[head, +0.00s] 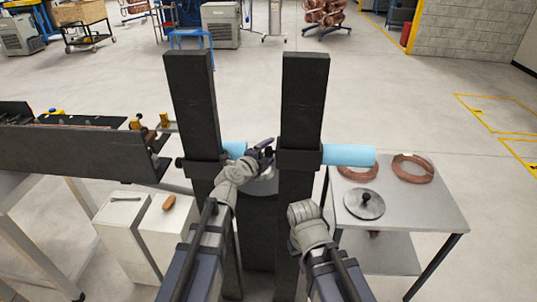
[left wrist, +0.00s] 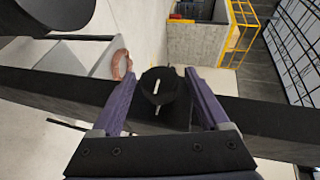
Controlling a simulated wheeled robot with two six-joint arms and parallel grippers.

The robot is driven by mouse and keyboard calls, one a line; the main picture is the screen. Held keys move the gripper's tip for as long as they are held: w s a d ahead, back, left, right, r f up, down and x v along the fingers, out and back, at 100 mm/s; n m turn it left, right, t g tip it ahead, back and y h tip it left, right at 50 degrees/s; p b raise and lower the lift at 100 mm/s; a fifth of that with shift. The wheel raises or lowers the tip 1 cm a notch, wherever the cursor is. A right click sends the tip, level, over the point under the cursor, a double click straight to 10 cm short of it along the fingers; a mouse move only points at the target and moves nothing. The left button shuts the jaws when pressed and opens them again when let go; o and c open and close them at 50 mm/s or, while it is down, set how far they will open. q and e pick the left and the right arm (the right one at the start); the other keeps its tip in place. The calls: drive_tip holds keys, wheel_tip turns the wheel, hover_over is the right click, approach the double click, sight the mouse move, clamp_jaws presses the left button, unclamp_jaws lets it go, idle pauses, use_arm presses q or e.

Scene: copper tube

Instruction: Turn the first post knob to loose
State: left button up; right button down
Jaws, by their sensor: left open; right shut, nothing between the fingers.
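Two tall black posts stand before me in the head view, a left post (head: 190,95) and a right post (head: 304,90). Each has a dark collar and a light blue cylinder; the right cylinder (head: 348,155) sticks out to the right. In the left wrist view a round black knob (left wrist: 158,92) with a pale line across its face sits on a post, between the fingers of my left gripper (left wrist: 160,84). The gripper is open, with a gap on each side. In the head view my left gripper (head: 264,150) is at the right post's inner side. My right gripper (head: 304,215) is low before the right post; its fingertips are hidden.
A grey table (head: 430,205) at the right holds copper coils (head: 412,168) and a round lidded disc (head: 364,204). A dark machine bench (head: 75,150) and white cabinets (head: 168,230) stand at the left. The floor beyond the posts is mostly clear.

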use_arm(q)
clamp_jaws()
idle(0.6)
